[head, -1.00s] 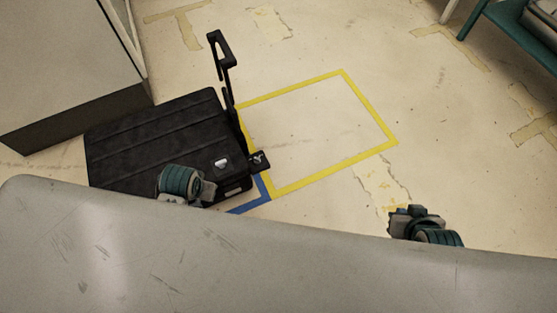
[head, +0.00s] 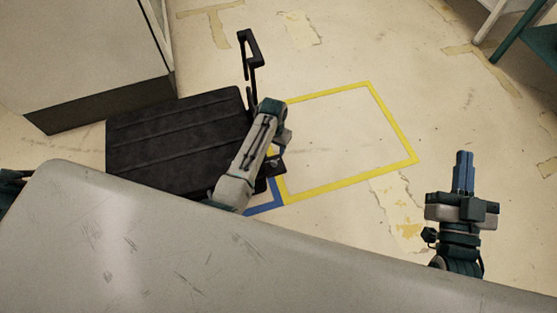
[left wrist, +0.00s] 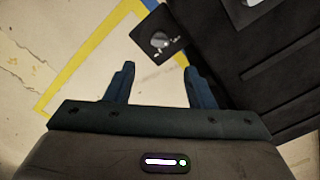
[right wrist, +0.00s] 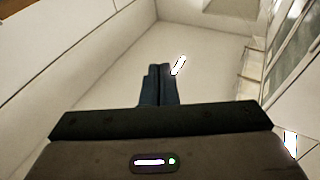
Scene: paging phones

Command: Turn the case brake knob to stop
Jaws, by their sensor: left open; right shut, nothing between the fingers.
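The black ribbed case (head: 175,135) lies on the floor with its handle (head: 251,65) raised. Its dark brake plate (head: 276,168) juts out at the case's right corner; my left arm partly covers this area. In the left wrist view, the round grey brake knob (left wrist: 160,41) sits on the plate, its small markings unreadable. My left gripper (head: 281,144) points down over the plate; in the left wrist view its open fingers (left wrist: 160,82) straddle the line to the knob but stay apart from it. My right gripper (head: 463,168) is shut and empty, off to the right.
A yellow floor outline (head: 350,182) with clear floor inside lies right of the case, with a blue strip (head: 265,207) near its corner. A pale cabinet (head: 80,50) stands behind the case. A teal-framed rack (head: 535,45) stands far right.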

